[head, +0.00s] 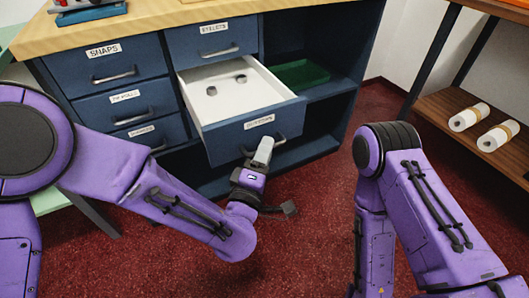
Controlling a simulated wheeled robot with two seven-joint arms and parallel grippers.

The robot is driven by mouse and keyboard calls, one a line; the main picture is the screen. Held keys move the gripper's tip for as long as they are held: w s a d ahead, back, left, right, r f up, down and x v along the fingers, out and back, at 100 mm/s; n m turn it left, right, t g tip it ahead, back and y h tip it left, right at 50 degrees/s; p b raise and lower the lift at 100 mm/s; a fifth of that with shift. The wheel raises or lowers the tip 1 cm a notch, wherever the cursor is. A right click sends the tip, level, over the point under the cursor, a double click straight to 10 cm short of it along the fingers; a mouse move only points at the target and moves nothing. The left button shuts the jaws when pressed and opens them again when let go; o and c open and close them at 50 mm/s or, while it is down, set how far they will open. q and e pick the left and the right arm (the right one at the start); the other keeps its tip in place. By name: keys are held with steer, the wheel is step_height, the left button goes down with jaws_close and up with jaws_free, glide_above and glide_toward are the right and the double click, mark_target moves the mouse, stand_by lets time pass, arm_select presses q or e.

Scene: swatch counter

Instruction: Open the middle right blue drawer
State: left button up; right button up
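The middle right blue drawer (232,137) is pulled well out of the cabinet, and its white interior shows. Two small grey round items (240,78) lie inside it toward the back. Its dark bar handle (282,139) is on the front, below a white label. My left gripper (263,148) is at this handle, its pale finger covering the handle's middle. The view does not show whether the fingers are closed around the bar. My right arm is in view at the right, but its gripper is not.
The blue cabinet has shut drawers at left, labelled SNAPS (112,66) and others, and a shut EYELETS drawer (214,40) above the open one. An open shelf holds a green tray (301,75). A wooden shelf with white rolls (468,117) stands right. Red carpet is clear between.

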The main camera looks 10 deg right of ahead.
arm_select(q)
steer(key=shift+s, duration=0.1)
steer(key=v, duration=1)
steer(key=shift+a, duration=0.2)
steer(key=shift+s+f, duration=0.15)
